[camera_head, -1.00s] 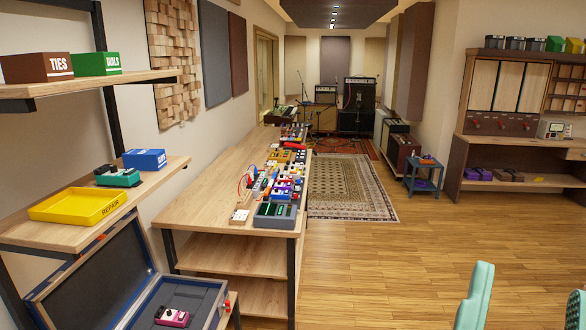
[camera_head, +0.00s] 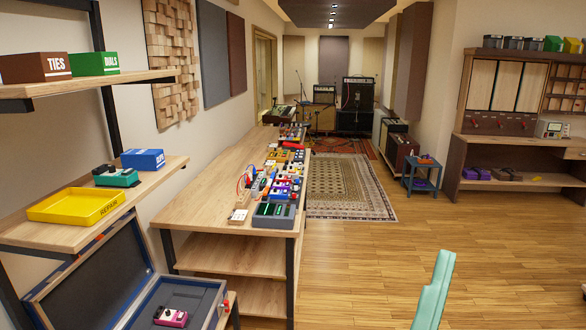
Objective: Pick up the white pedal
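Several small pedals crowd the long wooden workbench (camera_head: 205,202) in the middle left. A small whitish box (camera_head: 239,215) lies at its near end, left of a grey tray with green items (camera_head: 274,215). Other pale pieces stand among the coloured pedals farther back, too small to tell which is a white pedal. A mint-green piece (camera_head: 434,290), seemingly a finger of my gripper, rises from the bottom edge at the right, over the floor and well apart from the bench. Its other side is out of view, and I see nothing held.
A shelf at the left holds a yellow REPAIR tray (camera_head: 62,217), a teal pedal (camera_head: 116,178) and a blue box (camera_head: 143,159). An open case (camera_head: 152,295) below holds a pink pedal (camera_head: 171,317). A blue stool (camera_head: 422,176) stands farther back.

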